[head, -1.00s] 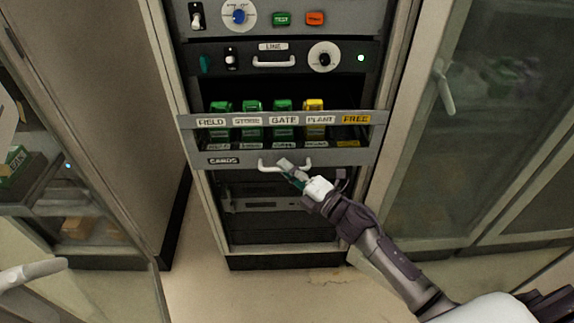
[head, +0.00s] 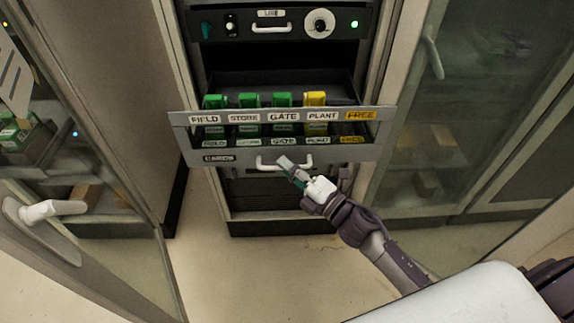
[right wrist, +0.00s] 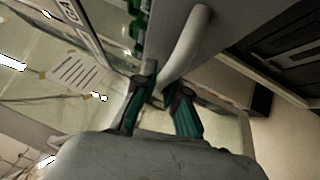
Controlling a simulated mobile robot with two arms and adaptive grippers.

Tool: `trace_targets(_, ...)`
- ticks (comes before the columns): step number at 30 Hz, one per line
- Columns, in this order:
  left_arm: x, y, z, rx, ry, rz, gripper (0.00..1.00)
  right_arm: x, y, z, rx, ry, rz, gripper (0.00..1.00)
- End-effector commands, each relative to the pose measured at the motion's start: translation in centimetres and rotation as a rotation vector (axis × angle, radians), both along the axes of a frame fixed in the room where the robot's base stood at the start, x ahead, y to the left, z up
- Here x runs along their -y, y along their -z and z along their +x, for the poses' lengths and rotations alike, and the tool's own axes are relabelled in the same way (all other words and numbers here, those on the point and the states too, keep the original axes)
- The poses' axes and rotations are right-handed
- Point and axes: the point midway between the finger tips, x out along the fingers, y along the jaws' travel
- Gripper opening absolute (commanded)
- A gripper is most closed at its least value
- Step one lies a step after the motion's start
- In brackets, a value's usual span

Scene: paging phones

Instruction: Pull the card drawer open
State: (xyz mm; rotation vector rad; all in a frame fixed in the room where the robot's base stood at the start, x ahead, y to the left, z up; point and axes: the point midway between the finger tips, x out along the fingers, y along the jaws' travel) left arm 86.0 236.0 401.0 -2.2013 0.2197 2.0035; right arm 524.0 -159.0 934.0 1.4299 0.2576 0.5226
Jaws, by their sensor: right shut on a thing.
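The card drawer (head: 222,157) is a grey-fronted tray pulled partly out of the rack in the head view. Its compartments carry the labels FIELD, STORE, GATE, PLANT and FREE. Three green cards (head: 249,100) and one yellow card (head: 315,99) stand at its back. In the right wrist view the handle (right wrist: 187,42) runs in between the teal-padded fingers (right wrist: 160,100). My left gripper is not in view.
A panel marked LINE (head: 271,25) with a knob and green light sits above the drawer. Glass-doored cabinets stand at the right (head: 470,110) and left, where an open door's white handle (head: 50,210) sticks out. The floor (head: 240,275) before the rack is clear.

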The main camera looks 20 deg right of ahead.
Motion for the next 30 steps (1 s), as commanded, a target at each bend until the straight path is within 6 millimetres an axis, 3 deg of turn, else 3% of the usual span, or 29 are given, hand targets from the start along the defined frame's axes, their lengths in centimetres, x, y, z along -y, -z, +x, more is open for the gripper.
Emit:
trace_targets(5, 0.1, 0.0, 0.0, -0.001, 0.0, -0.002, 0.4, 0.1, 0.0, 0.1, -0.002, 0.003, 0.0, 0.0)
trace_targets(6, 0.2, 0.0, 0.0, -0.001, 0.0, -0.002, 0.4, 0.1, 0.0, 0.1, -0.002, 0.003, 0.0, 0.14)
trace_targets(10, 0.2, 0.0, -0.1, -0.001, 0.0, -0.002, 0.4, 0.1, 0.0, 0.1, -0.001, 0.002, 0.0, 0.36)
trace_targets(11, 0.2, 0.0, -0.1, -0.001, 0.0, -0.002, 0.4, 0.1, 0.0, 0.1, -0.001, 0.002, 0.0, 0.37)
trace_targets(22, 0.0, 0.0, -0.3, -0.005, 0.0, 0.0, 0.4, 0.4, 0.1, -0.5, -0.002, 0.002, -0.001, 0.37)
trace_targets(30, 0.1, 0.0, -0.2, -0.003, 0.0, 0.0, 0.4, 2.8, 1.0, -4.9, -0.006, 0.003, -0.001, 0.37)
